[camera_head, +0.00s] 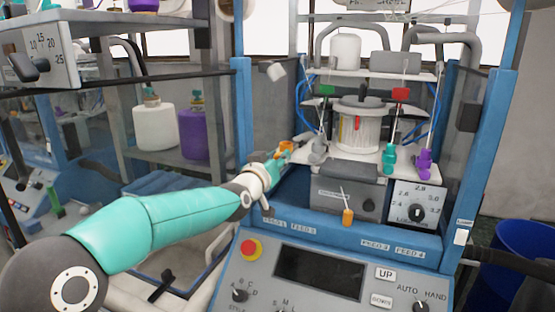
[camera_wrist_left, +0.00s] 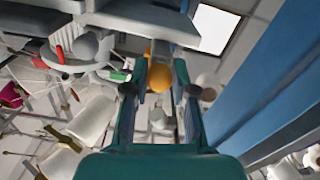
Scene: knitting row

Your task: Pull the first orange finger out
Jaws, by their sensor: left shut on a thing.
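My left gripper (camera_head: 282,155) is at the left side of the blue-framed machine (camera_head: 240,120), at the end of my teal arm. An orange finger (camera_head: 287,145) shows at its tip. In the left wrist view the rounded orange finger (camera_wrist_left: 158,79) sits between the two jaws of the left gripper (camera_wrist_left: 160,92), which is shut on it. How far it stands out of the machine is hard to tell. A second orange finger (camera_head: 347,217) hangs upright at the machine's lower front. My right gripper is not in view.
The control panel (camera_head: 325,278) is below. A blue upright (camera_wrist_left: 262,70) is close beside the gripper. White (camera_head: 155,126) and purple (camera_head: 193,134) cones stand at left.

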